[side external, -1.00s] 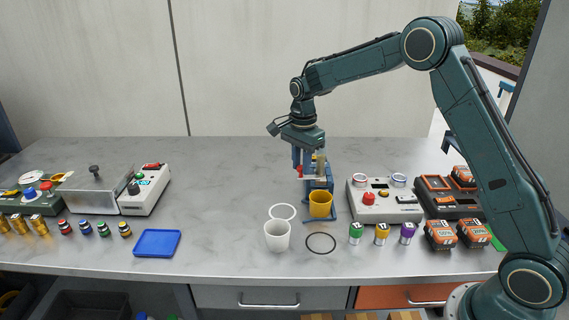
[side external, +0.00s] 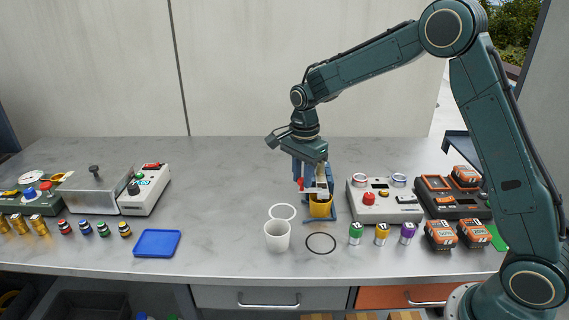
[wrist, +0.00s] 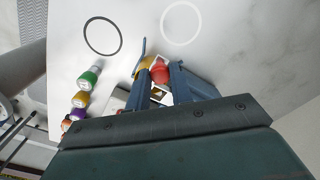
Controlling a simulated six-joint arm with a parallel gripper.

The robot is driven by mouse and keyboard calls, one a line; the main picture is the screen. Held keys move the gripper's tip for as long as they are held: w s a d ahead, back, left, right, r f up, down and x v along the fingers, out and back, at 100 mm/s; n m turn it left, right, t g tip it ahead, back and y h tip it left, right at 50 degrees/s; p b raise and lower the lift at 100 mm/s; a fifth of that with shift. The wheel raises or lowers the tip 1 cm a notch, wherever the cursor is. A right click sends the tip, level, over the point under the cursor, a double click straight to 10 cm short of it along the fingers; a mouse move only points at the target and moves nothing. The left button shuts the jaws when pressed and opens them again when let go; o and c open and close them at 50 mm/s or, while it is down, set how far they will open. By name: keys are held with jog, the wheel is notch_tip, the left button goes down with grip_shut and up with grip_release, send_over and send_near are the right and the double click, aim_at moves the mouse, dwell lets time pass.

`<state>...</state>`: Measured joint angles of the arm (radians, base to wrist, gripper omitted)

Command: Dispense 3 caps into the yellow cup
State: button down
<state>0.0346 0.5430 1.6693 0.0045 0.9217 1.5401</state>
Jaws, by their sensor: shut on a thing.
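The yellow cup (side external: 320,209) stands upright on the base of the blue dispenser (side external: 334,213), under its mechanism. My gripper (side external: 301,184) is low at the dispenser's left side, just above and beside the cup. It is shut on a red knob (wrist: 160,74), which shows between the fingers in the wrist view. A small part of the yellow cup (wrist: 143,66) shows beside the knob there. The fingers and dispenser hide much of the mechanism. The inside of the cup and any caps in it cannot be seen.
A white cup (side external: 277,236) stands at the front left, near a white ring (side external: 282,211) and a black ring (side external: 321,243). A grey box with a red button (side external: 369,198) and several coloured cylinders stand to the right. A blue tray (side external: 157,243) lies left, with clear table between.

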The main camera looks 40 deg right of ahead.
jog(key=c, duration=1.5)
grip_release()
jog(key=shift+s+a, duration=0.2)
jog(key=shift+a, duration=0.05)
jog(key=shift+o, duration=1.3)
jog(key=shift+d, duration=0.1)
jog(key=shift+w+r, duration=0.1)
notch_tip(320, 180, up, 14)
